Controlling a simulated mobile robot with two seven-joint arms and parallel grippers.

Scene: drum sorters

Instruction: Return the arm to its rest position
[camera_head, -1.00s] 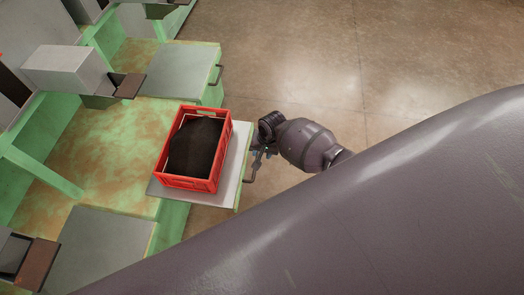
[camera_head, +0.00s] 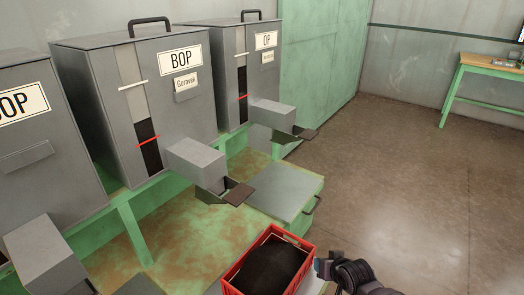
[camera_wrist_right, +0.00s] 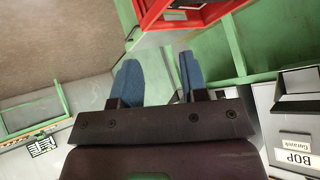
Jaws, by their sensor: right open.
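My right gripper (camera_head: 322,268) is at the bottom of the head view, just right of the red crate. In the right wrist view (camera_wrist_right: 160,80) its two blue fingers stand apart with nothing between them. The red crate (camera_head: 239,266) holds a dark mass and is cut off by the bottom edge of the head view. Part of the red crate also shows at the top of the right wrist view (camera_wrist_right: 150,14). My left gripper is not in view.
Grey machines labelled BOP (camera_head: 95,85) and OP (camera_head: 226,85) stand on a green frame. A grey plate with a handle (camera_head: 275,190) lies beyond the crate. A green-edged table (camera_head: 490,66) stands at the far right. The brown floor (camera_head: 400,180) between is clear.

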